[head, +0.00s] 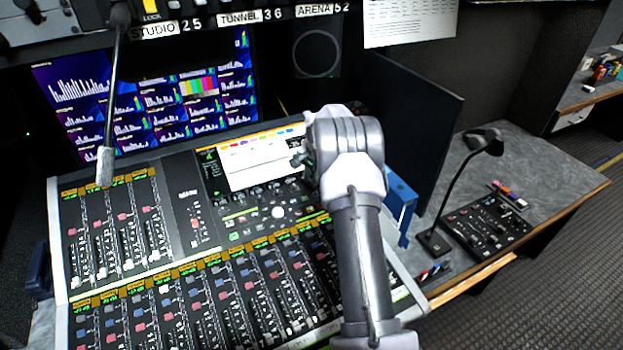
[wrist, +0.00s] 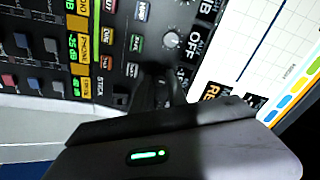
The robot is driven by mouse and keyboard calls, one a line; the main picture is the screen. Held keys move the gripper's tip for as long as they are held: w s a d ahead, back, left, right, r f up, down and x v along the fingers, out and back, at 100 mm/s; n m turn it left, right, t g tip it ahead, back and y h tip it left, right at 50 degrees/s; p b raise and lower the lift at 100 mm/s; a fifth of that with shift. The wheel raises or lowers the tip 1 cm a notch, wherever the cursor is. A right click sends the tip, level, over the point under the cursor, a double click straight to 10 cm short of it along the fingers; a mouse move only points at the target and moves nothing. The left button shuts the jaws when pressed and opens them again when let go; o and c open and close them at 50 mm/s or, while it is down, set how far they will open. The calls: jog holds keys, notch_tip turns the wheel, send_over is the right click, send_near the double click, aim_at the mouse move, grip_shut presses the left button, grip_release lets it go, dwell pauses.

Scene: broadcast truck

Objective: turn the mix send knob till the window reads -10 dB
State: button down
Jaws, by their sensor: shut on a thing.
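My gripper (head: 306,158) reaches down to the upper part of the mixing console (head: 170,258). In the wrist view my gripper (wrist: 163,92) has its dark fingers shut on a small dark knob at the panel, taken to be the mix send knob, which they mostly hide. Small green-yellow channel windows (wrist: 76,44) show to the left, one seeming to read 25 dB. I cannot make out a reading of -10 dB in either view.
A bright screen (head: 262,163) sits close beside my gripper. A microphone on a stalk (head: 106,160) hangs over the console's left side. A small control panel (head: 487,228) and desk microphone (head: 484,143) lie beyond.

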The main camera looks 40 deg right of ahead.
dwell(0.5)
jog(key=c, duration=1.3)
grip_release()
jog(key=p+v, duration=0.4)
jog(key=v, duration=1.3)
jog(key=shift+s+r, duration=0.1)
jog(key=shift+r, duration=0.1)
